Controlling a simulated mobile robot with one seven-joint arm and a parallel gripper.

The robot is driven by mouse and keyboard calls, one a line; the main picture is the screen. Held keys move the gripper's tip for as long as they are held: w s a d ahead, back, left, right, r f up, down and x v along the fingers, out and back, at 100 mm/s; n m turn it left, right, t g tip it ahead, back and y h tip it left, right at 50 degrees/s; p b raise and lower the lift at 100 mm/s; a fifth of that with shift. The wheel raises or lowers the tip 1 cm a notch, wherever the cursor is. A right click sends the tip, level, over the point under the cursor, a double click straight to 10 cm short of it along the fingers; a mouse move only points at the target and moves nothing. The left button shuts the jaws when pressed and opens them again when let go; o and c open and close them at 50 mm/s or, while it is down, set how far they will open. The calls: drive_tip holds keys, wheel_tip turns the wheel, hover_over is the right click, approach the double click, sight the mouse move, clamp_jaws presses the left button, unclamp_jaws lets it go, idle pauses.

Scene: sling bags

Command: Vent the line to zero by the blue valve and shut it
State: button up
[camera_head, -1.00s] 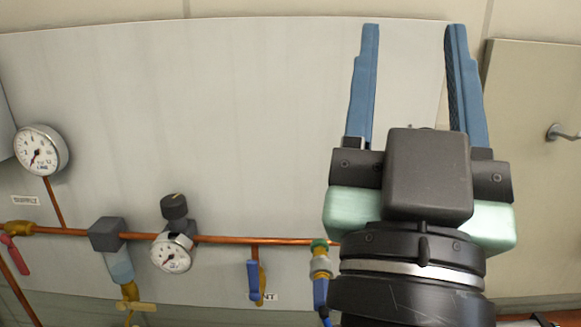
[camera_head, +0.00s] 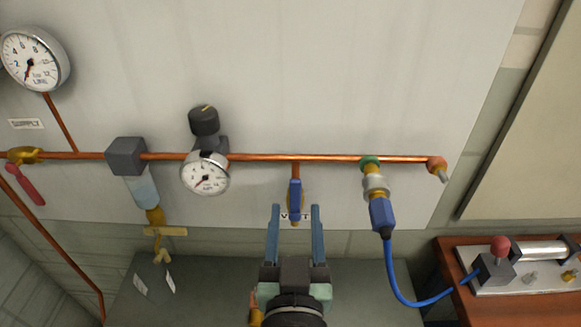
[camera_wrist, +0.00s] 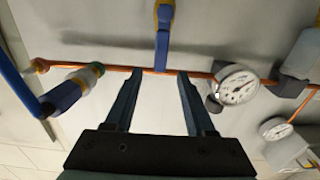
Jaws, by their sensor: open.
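The blue valve's lever (camera_head: 295,196) hangs in line with its short copper stub below the main pipe, over a brass body and partly hidden VENT label. My gripper (camera_head: 295,209) is open and empty, its blue fingertips left and right of the lever's lower part in the head view. In the wrist view, the blue lever (camera_wrist: 162,50) appears above and between the open fingers (camera_wrist: 157,75), with a visible gap to both; contact is not seen. The line gauge (camera_head: 34,58) has its needle pointing lower left; I cannot read an exact value.
A regulator with a small gauge (camera_head: 205,173) and black knob (camera_head: 204,121) sits left of the valve. A blue hose connector (camera_head: 381,213) hangs to the right. A red supply lever (camera_head: 31,186) is far left. A wooden bench (camera_head: 455,285) with a red-knobbed device stands lower right.

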sight(295, 185)
drive_tip(key=w+p, duration=0.2)
drive_tip(key=w, duration=0.8)
drive_tip(key=shift+w, duration=0.15)
clamp_jaws()
idle(1.1)
